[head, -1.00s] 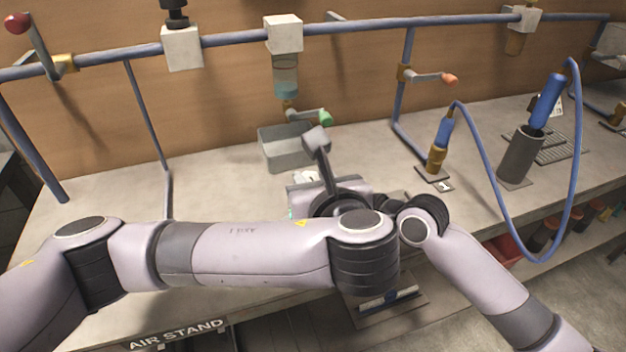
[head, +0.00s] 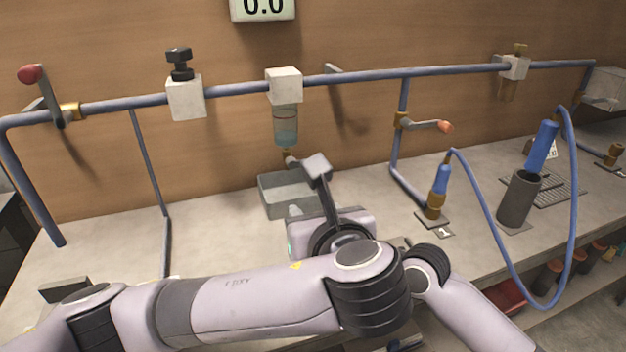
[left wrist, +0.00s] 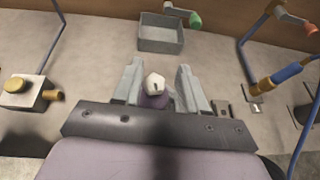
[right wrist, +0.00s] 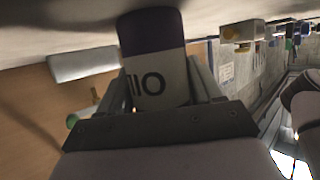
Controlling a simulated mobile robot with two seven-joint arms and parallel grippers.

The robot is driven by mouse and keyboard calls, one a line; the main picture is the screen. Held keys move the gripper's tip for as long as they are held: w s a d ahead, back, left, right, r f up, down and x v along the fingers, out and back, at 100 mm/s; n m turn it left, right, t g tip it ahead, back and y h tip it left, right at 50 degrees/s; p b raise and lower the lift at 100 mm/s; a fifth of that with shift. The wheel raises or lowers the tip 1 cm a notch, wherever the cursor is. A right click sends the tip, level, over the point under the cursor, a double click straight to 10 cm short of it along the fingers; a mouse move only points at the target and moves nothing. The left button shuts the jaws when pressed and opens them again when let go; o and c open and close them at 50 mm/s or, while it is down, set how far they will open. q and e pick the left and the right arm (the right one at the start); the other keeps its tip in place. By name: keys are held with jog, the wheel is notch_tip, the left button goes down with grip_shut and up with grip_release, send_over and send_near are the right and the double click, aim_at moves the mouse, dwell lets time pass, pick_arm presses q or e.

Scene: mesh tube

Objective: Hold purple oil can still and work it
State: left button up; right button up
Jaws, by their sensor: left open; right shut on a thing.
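The purple oil can stands between the fingers of my left gripper (left wrist: 160,75) in the left wrist view. From above it shows a pale, rounded top (left wrist: 153,84) over a purple body. The left gripper is open, with one finger on each side of the top. In the right wrist view the can (right wrist: 155,62) shows a purple band and a white band with dark, upside-down lettering. My right gripper (right wrist: 160,85) is shut on its sides. In the head view my left arm's wrist hides the can and most of both grippers.
A grey open tray (head: 268,205) sits behind the can, below a clear bowl (head: 285,125) on the blue pipe. A blue hose (head: 487,230) loops at right beside a dark cylinder holder (head: 518,200). The bench at left is mostly clear.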

pick_arm(q)
notch_tip(320, 180, up, 7)
dwell(0.5)
jog(key=shift+a, duration=0.1)
jog(key=shift+o, duration=1.4)
jog(key=w+f+n+g, duration=0.1)
jog(key=w+f+n+g+h, duration=0.1)
jog(key=w+f+n, duration=0.1)
jog(key=shift+w+a+g+h, duration=0.2)
jog(key=shift+a+g+h, duration=0.1)
jog(key=shift+g, duration=0.1)
jog(key=s+a+r+n+g+h, duration=0.1)
jog(key=a+r+n+g+h, duration=0.15)
jog(key=n+g, duration=0.4)
jog(key=s+a+r+n+g+h, duration=0.1)
jog(key=a+r+n+g+h, duration=0.15)
jog(key=n, duration=0.65)
jog(key=shift+h, duration=0.4)
jog(key=x, duration=1.1)
jog(key=shift+s+f, duration=0.25)
jog(key=shift+f, duration=0.2)
